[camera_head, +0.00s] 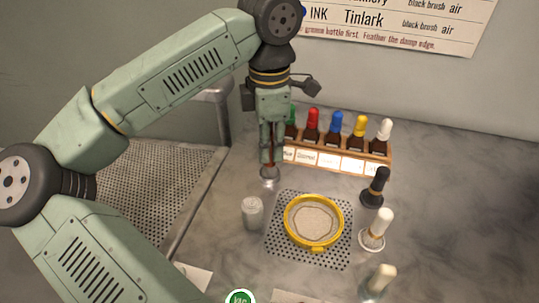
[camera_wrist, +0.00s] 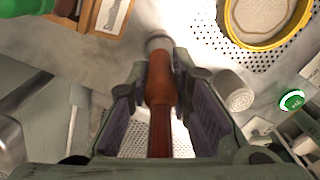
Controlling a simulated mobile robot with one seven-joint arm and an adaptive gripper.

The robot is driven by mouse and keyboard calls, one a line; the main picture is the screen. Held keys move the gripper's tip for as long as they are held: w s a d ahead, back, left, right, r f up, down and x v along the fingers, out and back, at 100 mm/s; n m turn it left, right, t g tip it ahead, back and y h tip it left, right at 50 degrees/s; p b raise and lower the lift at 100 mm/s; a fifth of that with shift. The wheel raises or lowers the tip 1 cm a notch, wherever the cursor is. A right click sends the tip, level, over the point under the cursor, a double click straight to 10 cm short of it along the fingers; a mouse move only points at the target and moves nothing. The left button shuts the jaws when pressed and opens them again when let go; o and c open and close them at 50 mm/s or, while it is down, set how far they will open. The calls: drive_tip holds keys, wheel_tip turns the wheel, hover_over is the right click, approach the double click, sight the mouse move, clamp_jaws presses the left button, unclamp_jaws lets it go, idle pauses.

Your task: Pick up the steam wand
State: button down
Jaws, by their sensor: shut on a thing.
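My gripper (camera_head: 271,155) is shut on a tool with a reddish-brown handle (camera_wrist: 160,90) and a grey round end. The handle runs between the two finger pads in the wrist view. In the head view the tool's grey end (camera_head: 269,180) points down close to the counter; I cannot tell whether it touches. No other thing in view looks clearly like a steam wand, and I cannot tell for sure that this tool is one.
A wooden rack (camera_head: 345,163) of colour-capped bottles stands behind, to the right of my gripper. A yellow hoop (camera_head: 316,249) lies on a perforated mat (camera_head: 284,250). A grey canister (camera_head: 252,212) stands left of it.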

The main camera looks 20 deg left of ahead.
drive_tip(key=shift+r, duration=0.1)
idle(0.3)
drive_tip(key=shift+r+b, duration=0.35)
drive_tip(key=shift+r, duration=0.25)
wheel_tip(320, 180, up, 2)
drive_tip(key=shift+s+r+b, duration=0.1)
drive_tip(key=shift+b, duration=0.4)
drive_tip(key=s+d+b, duration=0.2)
drive_tip(key=s+d, duration=0.2)
drive_tip(key=s, duration=0.2)
drive_tip(key=s+d+r+b, duration=0.1)
drive_tip(key=s+d, duration=0.3)
drive_tip(key=s, duration=0.3)
drive_tip(key=shift+s+d+r+b, duration=0.2)
drive_tip(key=shift+d+r+b, duration=0.05)
drive_tip(key=shift+b, duration=0.15)
drive_tip(key=shift+r, duration=0.1)
drive_tip(key=shift+r+p, duration=0.4)
